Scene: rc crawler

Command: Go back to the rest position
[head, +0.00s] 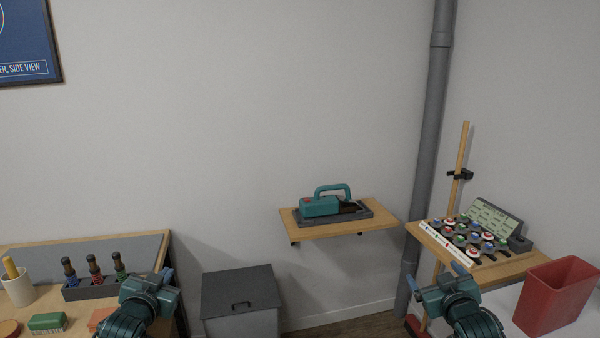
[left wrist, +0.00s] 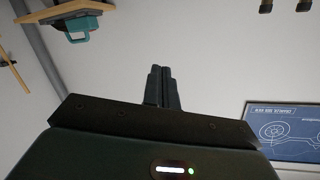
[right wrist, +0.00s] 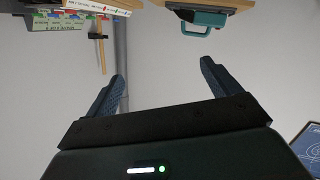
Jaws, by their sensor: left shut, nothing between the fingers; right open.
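My left gripper (head: 164,274) is low in the head view, in front of the left workbench's right end. In the left wrist view its two fingers (left wrist: 161,72) are together with nothing between them. My right gripper (head: 438,274) is low on the right in the head view, in front of the right shelf and left of the red bin. In the right wrist view its fingers (right wrist: 161,72) are wide apart and empty. Both grippers are held up, apart from each other, and appear to touch nothing.
A workbench (head: 150,250) holds bottles in a rack (head: 75,292), a cup (head: 18,288) and a green block (head: 47,322). A grey lidded box (head: 238,290) stands beside it. A wall shelf (head: 345,229) holds a teal tool (head: 320,206). The red bin (head: 555,295) is right.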

